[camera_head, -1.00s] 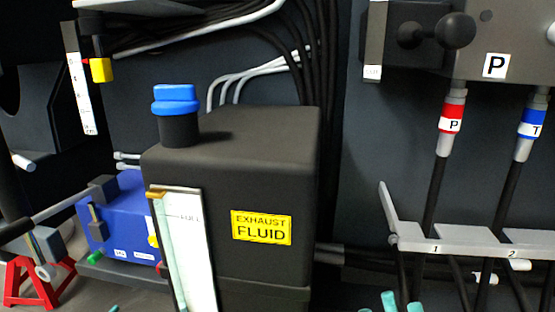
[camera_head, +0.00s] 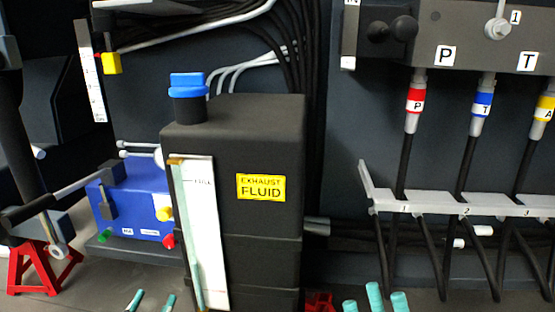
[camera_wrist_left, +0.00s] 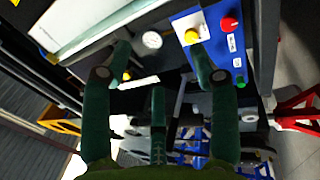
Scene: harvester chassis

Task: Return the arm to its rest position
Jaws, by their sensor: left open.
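My left gripper shows only its teal fingertips (camera_head: 152,301) at the bottom edge of the head view, in front of the blue box and the black tank. In the left wrist view the same gripper (camera_wrist_left: 158,52) has its dark green fingers spread open, with nothing held between them. My right gripper (camera_head: 375,299) shows only several teal fingertips at the bottom edge, right of the tank. They stand apart from one another. The rest of both grippers is below the head view.
A black exhaust fluid tank (camera_head: 267,140) with a blue cap (camera_head: 187,84) stands in the middle. A blue box (camera_head: 130,215) and a red stand (camera_head: 40,265) are at left.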

